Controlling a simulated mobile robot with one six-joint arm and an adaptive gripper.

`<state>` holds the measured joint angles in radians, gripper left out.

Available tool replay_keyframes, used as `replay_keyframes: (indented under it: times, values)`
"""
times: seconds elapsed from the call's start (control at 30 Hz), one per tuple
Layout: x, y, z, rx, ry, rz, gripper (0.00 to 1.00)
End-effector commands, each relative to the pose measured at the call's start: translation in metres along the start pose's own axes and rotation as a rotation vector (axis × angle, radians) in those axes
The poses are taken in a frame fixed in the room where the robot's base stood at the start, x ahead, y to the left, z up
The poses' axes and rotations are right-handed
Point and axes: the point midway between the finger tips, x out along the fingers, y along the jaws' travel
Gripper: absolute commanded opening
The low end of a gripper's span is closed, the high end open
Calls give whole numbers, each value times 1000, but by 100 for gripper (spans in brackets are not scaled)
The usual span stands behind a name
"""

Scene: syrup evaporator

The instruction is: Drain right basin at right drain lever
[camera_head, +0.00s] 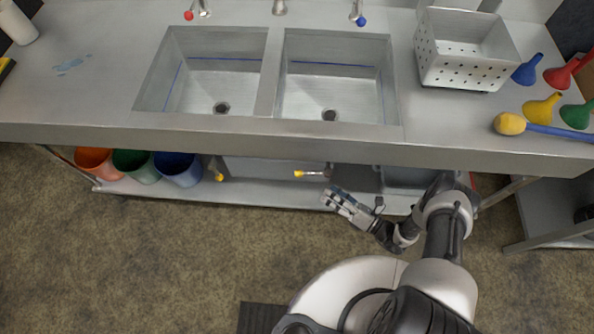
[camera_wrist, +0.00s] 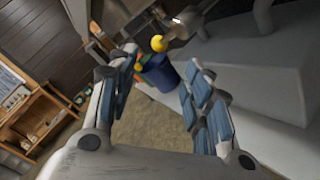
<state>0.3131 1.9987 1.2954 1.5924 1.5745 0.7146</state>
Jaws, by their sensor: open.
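The right basin (camera_head: 337,82) is a grey metal sink with a blue line along its walls and a dark drain hole (camera_head: 330,115). The right drain lever (camera_head: 311,173) shows below the counter's front edge, with a yellow end pointing left. My gripper (camera_head: 328,197) is open and empty, below and a little right of the lever in the head view, and apart from it. In the wrist view, my open fingers (camera_wrist: 160,65) frame a yellow knob (camera_wrist: 158,43) beyond them; I cannot tell which lever it belongs to.
The left basin (camera_head: 213,80) has its own yellow lever end (camera_head: 218,174) below. Orange, green and blue buckets (camera_head: 178,168) stand on the low shelf at left. The counter edge (camera_head: 300,141) overhangs above the gripper. Floor in front is clear at left.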

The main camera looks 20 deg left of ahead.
Motion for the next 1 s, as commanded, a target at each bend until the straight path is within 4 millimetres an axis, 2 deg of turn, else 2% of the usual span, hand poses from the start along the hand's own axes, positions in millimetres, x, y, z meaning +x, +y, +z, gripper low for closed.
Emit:
replay_keyframes:
  times: [0.03, 0.4, 0.6, 0.8, 1.0]
  values:
    - [12, 1, -2, 0, 6, 6, 46]
    - [92, 1, -2, -2, 6, 6, 46]
    - [124, 0, -2, -2, 5, 4, 46]
    - [139, 0, 0, -1, 2, 1, 46]
    - [141, 0, 0, 0, 1, 1, 46]
